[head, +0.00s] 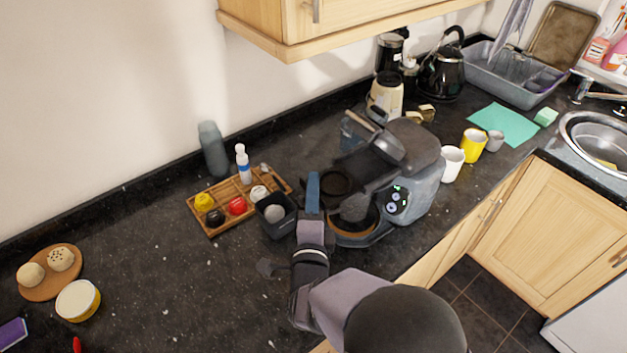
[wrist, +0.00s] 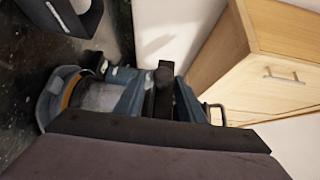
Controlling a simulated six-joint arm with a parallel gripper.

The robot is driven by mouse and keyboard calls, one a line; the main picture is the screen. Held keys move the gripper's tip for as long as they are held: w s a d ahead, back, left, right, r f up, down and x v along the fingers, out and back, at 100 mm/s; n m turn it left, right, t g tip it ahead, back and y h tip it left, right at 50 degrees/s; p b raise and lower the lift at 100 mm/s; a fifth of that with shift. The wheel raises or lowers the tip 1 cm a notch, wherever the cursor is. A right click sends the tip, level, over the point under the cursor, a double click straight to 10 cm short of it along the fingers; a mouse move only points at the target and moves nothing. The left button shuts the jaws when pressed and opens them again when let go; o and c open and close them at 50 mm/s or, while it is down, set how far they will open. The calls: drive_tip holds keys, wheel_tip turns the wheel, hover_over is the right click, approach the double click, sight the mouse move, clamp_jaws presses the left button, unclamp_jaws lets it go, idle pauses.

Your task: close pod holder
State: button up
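The grey-blue coffee machine (head: 424,187) stands on the dark counter with its lit round buttons facing the front. Its dark round pod holder (head: 337,182) juts out at the machine's left, under the raised dark top part, and looks open. My gripper (head: 312,200) is low at the left of the machine, close beside the pod holder, with a blue-faced finger pointing up. I cannot tell whether it touches the holder. In the wrist view the machine's base (wrist: 52,98) shows beyond my dark gripper body.
A black square container (head: 276,226) stands just left of my gripper, beside a wooden tray (head: 213,232) of small items. White (head: 452,165) and yellow (head: 474,146) mugs stand right of the machine. A wall cabinet (head: 345,20) hangs above. The left counter is mostly clear.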

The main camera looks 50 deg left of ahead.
drive_tip(key=shift+p+x, duration=0.3)
drive_tip(key=shift+x, duration=0.65)
drive_tip(key=shift+c, duration=0.6)
